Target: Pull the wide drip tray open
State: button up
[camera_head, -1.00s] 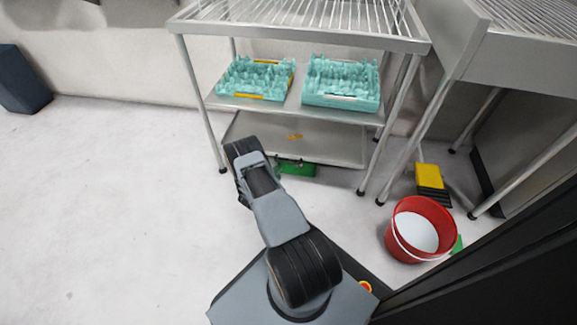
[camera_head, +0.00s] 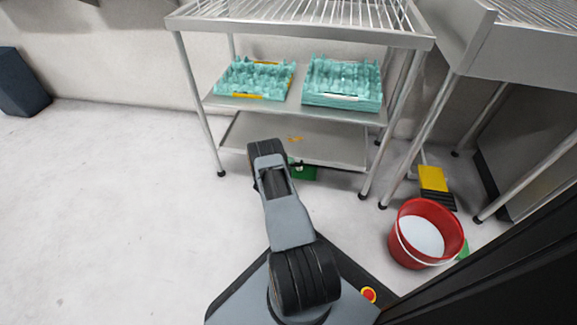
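The wide drip tray (camera_head: 340,150) is the flat grey metal sheet low in the wire-topped rack, below the shelf with the teal egg trays. A small orange mark is on it. My arm reaches from the bottom of the head view up to the tray's front edge, and its dark upper part covers some of the tray's left half. A small dark piece, perhaps part of my gripper (camera_head: 297,164), shows at the front edge. The fingers are too small and hidden to tell whether they are open or touch the tray.
Teal egg trays (camera_head: 342,83) stand on the middle shelf (camera_head: 275,103). A green object (camera_head: 303,173) is below the tray's front edge. A red bucket (camera_head: 427,257) and a yellow-and-black thing (camera_head: 433,179) are on the floor to the right. The left floor is clear.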

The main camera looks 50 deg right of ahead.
jog(key=shift+c, duration=0.5)
grip_shut()
jog(key=shift+a, duration=0.1)
